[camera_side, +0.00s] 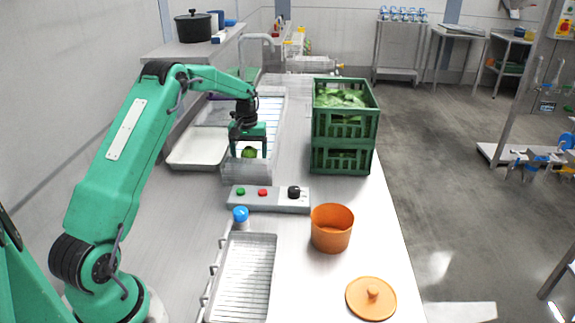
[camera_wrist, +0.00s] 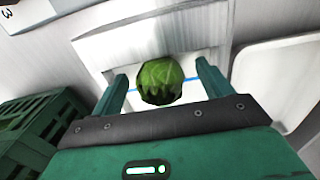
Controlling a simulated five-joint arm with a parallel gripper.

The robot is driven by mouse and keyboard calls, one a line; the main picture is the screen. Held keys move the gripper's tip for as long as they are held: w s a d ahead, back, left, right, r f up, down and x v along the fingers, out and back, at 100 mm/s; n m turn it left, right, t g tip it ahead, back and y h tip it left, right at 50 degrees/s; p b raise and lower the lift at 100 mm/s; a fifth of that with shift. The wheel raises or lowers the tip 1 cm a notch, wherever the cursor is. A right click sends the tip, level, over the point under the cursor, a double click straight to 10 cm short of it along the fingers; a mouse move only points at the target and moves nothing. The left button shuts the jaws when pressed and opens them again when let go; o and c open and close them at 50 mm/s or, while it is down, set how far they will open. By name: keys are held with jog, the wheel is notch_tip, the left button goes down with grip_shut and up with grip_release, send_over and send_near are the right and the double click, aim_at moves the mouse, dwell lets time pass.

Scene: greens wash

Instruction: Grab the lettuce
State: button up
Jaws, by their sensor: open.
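The lettuce (camera_side: 249,152) is a small round green head. In the side view it sits at the near end of a long white wash trough (camera_side: 277,105), low between the fingers of my gripper (camera_side: 248,153). In the wrist view the lettuce (camera_wrist: 161,81) shows between the two green fingertips of my gripper (camera_wrist: 162,86), with a gap on each side. The gripper is open and points down over it. Whether the fingers reach down beside the lettuce or stay above it, I cannot tell.
Stacked green crates (camera_side: 343,158) with leafy greens stand right of the trough. A white tray (camera_side: 196,147) lies to its left. A control box (camera_side: 268,199), an orange pot (camera_side: 332,236), its lid (camera_side: 371,298) and a wire rack (camera_side: 244,280) are nearer the camera.

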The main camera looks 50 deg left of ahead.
aim_at(249, 146)
jog(key=shift+c, duration=0.5)
jog(key=c, duration=1)
jog(key=shift+r, duration=0.15)
jog(key=shift+r, duration=0.85)
notch_tip(249, 146, up, 2)
jog(key=shift+r, duration=0.2)
jog(key=d+r, duration=0.6)
jog(key=d, duration=0.5)
jog(key=shift+s+d+r, duration=0.25)
jog(key=shift+d+r, duration=0.1)
